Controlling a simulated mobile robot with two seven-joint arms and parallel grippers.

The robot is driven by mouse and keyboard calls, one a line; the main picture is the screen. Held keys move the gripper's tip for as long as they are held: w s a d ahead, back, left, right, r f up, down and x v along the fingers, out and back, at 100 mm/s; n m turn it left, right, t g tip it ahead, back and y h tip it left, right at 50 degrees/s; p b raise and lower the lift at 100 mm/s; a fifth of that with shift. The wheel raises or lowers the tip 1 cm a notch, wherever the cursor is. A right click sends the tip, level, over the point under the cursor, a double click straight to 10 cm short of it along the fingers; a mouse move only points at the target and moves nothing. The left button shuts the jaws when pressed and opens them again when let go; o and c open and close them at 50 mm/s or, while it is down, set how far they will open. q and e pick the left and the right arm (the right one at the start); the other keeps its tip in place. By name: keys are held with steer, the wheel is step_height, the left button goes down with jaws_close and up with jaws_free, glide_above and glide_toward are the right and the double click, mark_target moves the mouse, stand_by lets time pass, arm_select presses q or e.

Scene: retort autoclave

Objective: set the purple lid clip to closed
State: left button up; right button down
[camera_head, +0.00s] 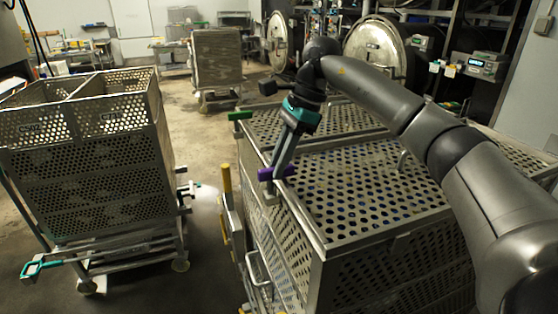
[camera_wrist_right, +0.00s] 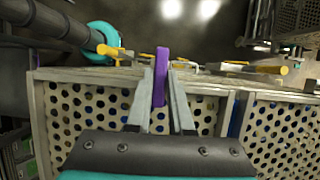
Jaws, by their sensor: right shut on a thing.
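The purple lid clip (camera_head: 277,173) sits at the left edge of the perforated basket lid (camera_head: 365,185) in the head view. My right gripper (camera_head: 278,172) reaches down to it from above, and its fingers are shut on the clip. In the right wrist view the purple clip (camera_wrist_right: 161,76) stands between the two grey fingertips of my right gripper (camera_wrist_right: 160,95), over the basket rim. It points away across the edge. The fingers hide part of the clip. My left gripper is not in view.
A green clip (camera_head: 240,115) is farther back on the same basket edge. Yellow-topped posts (camera_head: 226,180) stand just left of the basket. Another perforated basket on a trolley (camera_head: 90,150) is at the left, with open floor between.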

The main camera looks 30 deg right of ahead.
steer(key=shift+r, duration=0.1)
steer(key=c, duration=0.8)
jaws_free()
steer(key=p+v, duration=0.2)
steer(key=v, duration=1.3)
